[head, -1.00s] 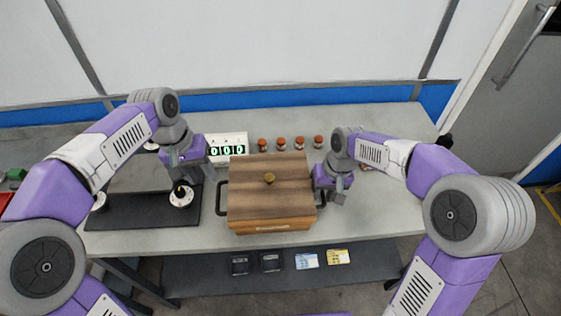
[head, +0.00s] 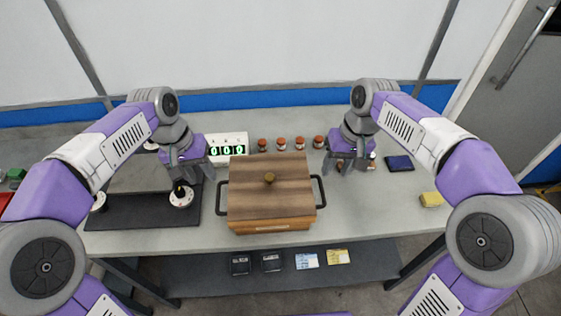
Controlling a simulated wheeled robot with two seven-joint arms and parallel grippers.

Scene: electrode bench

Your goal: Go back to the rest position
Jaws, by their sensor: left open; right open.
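My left gripper (head: 196,176) is open above the right side of the dark mat, close to a white round piece with a dark knob (head: 181,197). I cannot tell whether it touches that piece. My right gripper (head: 347,168) is open and appears empty, over the bench to the right of the wooden box. It partly hides small items behind it. The wooden box (head: 285,190) has a lid with a brass knob and dark side handles. Both grippers are apart from the box.
A white counter box (head: 228,147) shows green digits. Several brown-capped jars (head: 281,143) stand in a row at the back. A dark blue item (head: 398,162) and a yellow block (head: 431,199) lie at the right. The bench (head: 370,220) is clear in front of them.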

